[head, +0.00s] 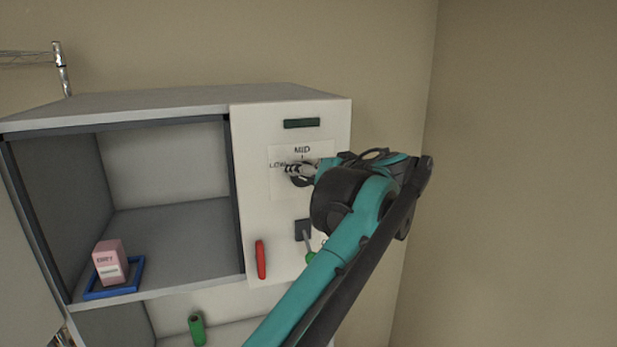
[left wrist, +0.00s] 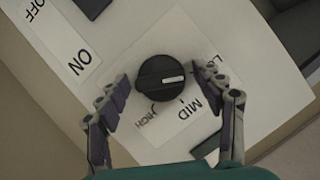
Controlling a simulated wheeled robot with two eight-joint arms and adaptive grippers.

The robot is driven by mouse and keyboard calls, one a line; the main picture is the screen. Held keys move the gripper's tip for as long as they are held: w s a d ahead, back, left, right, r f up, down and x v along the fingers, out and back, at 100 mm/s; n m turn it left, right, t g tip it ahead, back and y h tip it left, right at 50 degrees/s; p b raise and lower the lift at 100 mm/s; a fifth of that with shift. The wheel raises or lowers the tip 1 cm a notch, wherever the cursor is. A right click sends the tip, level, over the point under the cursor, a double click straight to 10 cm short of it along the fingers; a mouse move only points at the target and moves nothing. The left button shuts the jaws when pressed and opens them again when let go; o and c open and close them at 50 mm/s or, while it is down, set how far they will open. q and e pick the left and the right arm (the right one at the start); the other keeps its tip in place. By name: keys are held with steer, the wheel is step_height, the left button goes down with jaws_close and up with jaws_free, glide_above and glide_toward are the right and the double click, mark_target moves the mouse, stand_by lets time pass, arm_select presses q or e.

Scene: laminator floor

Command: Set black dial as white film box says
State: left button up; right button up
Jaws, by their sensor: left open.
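The black dial (left wrist: 160,80) is on the white panel (head: 333,118), with LOW, MID and HIGH printed around it in the left wrist view. Its white mark points right in that view, roughly toward LOW. My left gripper (head: 303,172) is open, with one finger on either side of the dial in the left wrist view; I cannot tell whether they touch it. In the head view the gripper and arm hide much of the dial. I see no white film box; a pink box (head: 107,262) with small dark lettering and a pale label stands in the open bay.
The pink box stands in a blue tray (head: 92,295) on the grey shelf. Below the dial are a dark switch plate (head: 302,226) and a red bar (head: 261,260). A green bar (head: 301,123) is above it. A green roll-like object (head: 197,328) is lower down.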

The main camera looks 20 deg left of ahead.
arm_select(q)
steer(key=c, duration=1)
steer(key=shift+c, duration=0.2)
steer(key=shift+m, duration=0.3)
steer(key=m+y, duration=0.2)
steer(key=m, duration=0.1)
steer(key=shift+f+b, duration=0.1)
steer(key=shift+b, duration=0.3)
steer(key=m+y+b, duration=0.1)
steer(key=m, duration=0.2)
steer(key=shift+f+y, duration=0.1)
steer(key=shift+y, duration=0.3)
steer(key=shift+m+y+b, duration=0.5)
steer(key=shift+m+b, duration=0.05)
steer(key=shift+m, duration=0.75)
